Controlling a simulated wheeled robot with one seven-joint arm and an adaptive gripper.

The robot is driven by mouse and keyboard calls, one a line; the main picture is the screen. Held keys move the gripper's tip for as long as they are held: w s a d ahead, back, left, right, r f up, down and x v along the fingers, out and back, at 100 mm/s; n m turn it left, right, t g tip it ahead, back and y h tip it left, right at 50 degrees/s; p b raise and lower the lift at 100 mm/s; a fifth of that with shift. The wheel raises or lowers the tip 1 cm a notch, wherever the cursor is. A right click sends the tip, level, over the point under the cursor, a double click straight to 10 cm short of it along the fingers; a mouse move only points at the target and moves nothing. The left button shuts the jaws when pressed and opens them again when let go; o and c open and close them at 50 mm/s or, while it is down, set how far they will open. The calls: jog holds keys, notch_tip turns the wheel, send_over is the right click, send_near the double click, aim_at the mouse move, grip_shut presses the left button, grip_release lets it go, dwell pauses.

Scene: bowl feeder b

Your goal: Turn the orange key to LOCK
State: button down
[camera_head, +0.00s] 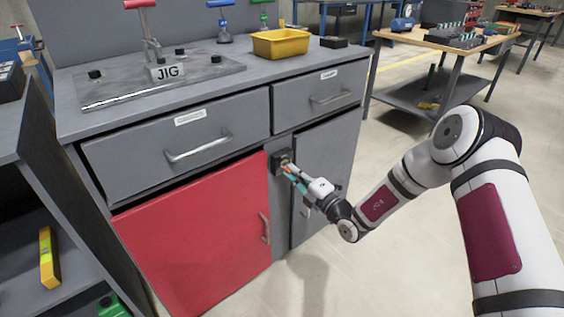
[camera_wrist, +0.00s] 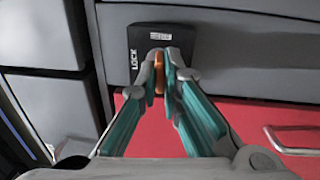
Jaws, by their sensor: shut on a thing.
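The orange key (camera_wrist: 159,74) sits in a black lock plate (camera_wrist: 137,42) on the cabinet front. The plate carries the word LOCK along one side in the wrist view. My gripper (camera_wrist: 165,68) is shut on the key, with a teal-lined finger on either side of it. In the head view, my gripper (camera_head: 291,171) reaches the black plate (camera_head: 280,157) between the red door and the grey door. The fingers cover much of the key, and I cannot tell its exact turn angle.
The red door (camera_head: 200,235) and grey door (camera_head: 325,170) are beside the plate, with drawers (camera_head: 190,150) above. A JIG plate (camera_head: 150,85) and a yellow bin (camera_head: 280,43) stand on the worktop. Open floor lies in front of the grey door.

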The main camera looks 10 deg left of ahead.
jog(key=n, duration=0.5)
dwell(0.5)
jog(key=n, duration=0.5)
